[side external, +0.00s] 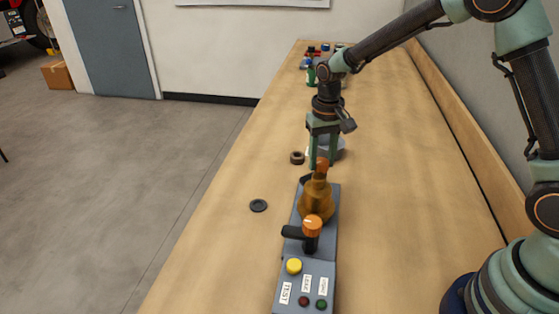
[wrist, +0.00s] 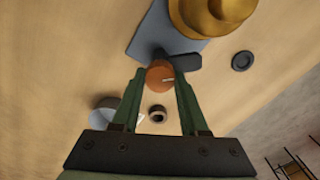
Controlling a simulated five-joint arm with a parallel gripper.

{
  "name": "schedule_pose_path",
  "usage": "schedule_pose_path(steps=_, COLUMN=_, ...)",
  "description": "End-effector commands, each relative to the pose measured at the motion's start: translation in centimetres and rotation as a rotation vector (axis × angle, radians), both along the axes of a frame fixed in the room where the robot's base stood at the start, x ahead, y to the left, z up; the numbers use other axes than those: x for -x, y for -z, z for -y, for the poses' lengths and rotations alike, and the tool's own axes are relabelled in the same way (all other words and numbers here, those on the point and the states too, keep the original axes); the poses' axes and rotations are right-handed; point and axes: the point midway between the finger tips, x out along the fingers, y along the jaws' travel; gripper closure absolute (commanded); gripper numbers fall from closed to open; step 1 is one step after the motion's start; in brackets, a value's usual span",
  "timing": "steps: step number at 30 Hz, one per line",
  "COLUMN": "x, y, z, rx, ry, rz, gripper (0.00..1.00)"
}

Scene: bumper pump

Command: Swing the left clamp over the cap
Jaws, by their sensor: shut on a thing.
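A brass-coloured domed body (side external: 315,203) stands on a grey fixture plate (side external: 333,200); it also shows at the top of the wrist view (wrist: 212,14). A clamp with an orange knob (wrist: 160,76) and a black arm (wrist: 183,62) stands at the plate's far end. In the wrist view its arm points right, beside the brass body. My gripper (wrist: 160,80) is shut on this knob, from above. A second clamp with an orange knob (side external: 312,225) stands at the near end, its black arm (side external: 292,231) pointing left. I cannot tell which is the left clamp.
A control panel with a yellow button (side external: 294,265) and smaller red and green buttons lies nearest the camera. A dark disc (side external: 258,205) and a brown ring (side external: 297,158) lie on the bench left of the plate. A grey object (wrist: 105,106) sits behind my gripper. Several small items stand far back.

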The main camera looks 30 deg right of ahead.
Motion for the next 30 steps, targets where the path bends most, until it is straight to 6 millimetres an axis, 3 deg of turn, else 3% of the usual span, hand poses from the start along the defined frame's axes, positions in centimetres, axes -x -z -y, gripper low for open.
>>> schedule_pose_path(steps=18, x=0.02, y=-0.13, z=-0.06, rx=0.0, ry=-0.564, rz=-0.001, gripper=1.0)
schedule_pose_path(steps=30, x=0.04, y=-0.15, z=-0.07, rx=0.0, ry=-0.782, rz=-0.002, gripper=1.0)
